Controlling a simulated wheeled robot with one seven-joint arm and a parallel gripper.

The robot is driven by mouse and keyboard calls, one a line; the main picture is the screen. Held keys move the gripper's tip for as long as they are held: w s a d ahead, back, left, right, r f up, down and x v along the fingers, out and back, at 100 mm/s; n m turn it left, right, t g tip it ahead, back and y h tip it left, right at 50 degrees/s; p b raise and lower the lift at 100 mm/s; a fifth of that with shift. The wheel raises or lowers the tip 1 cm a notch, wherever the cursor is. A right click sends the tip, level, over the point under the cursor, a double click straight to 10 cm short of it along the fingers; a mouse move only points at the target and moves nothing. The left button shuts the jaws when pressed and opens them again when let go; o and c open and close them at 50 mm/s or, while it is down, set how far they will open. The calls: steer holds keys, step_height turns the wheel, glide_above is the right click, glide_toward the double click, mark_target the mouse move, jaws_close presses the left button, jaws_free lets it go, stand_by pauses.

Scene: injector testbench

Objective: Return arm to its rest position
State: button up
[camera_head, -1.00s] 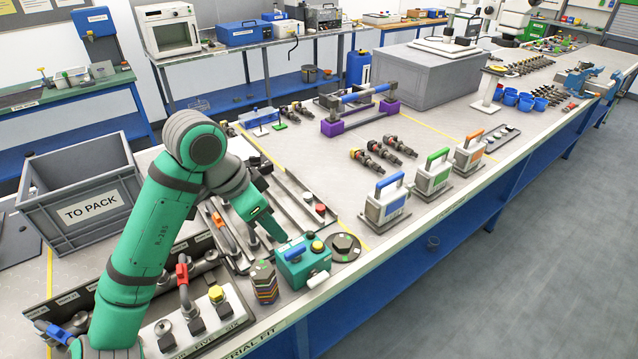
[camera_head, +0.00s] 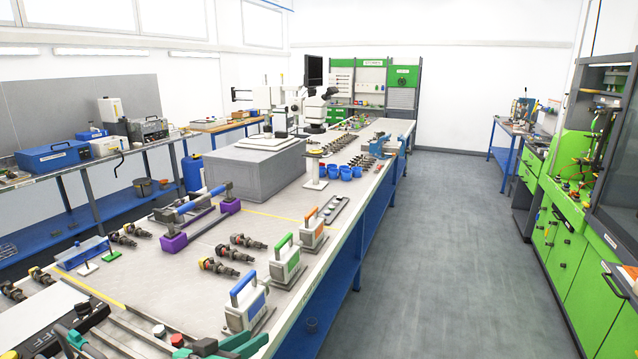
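Another dark piece with teal bits (camera_head: 75,338) is at the bottom left corner. I cannot tell which of these, if either, is my gripper. Its fingers are not clear and I see nothing held. The rest of the arm is out of frame.
The long workbench carries green-handled (camera_head: 285,262) and orange-handled (camera_head: 313,232) cases, several injectors (camera_head: 230,253), a purple-footed stand (camera_head: 173,242) and a grey block (camera_head: 254,172). Open floor (camera_head: 440,230) lies right of it, up to green cabinets (camera_head: 565,250).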

steer(key=s+d+f+n+t+y, duration=0.4)
steer(key=d+f+n, duration=0.3)
steer(key=d+f, duration=0.65)
steer(key=s+d+f+n+y, duration=0.1)
steer(key=s+f, duration=0.3)
steer(key=s, duration=0.4)
steer(key=s+d+f+y, duration=0.2)
steer(key=s+f, duration=0.3)
steer(key=s, duration=0.2)
steer(key=s+r+m, duration=0.1)
steer(key=s+m, duration=0.2)
steer(key=s, duration=0.8)
steer(key=s+a+r+m, duration=0.1)
steer(key=s+r+m, duration=0.1)
steer(key=s, duration=0.9)
steer(key=shift+r+m+h, duration=0.25)
steer(key=shift+m+h, duration=0.15)
steer(key=shift+a, duration=0.1)
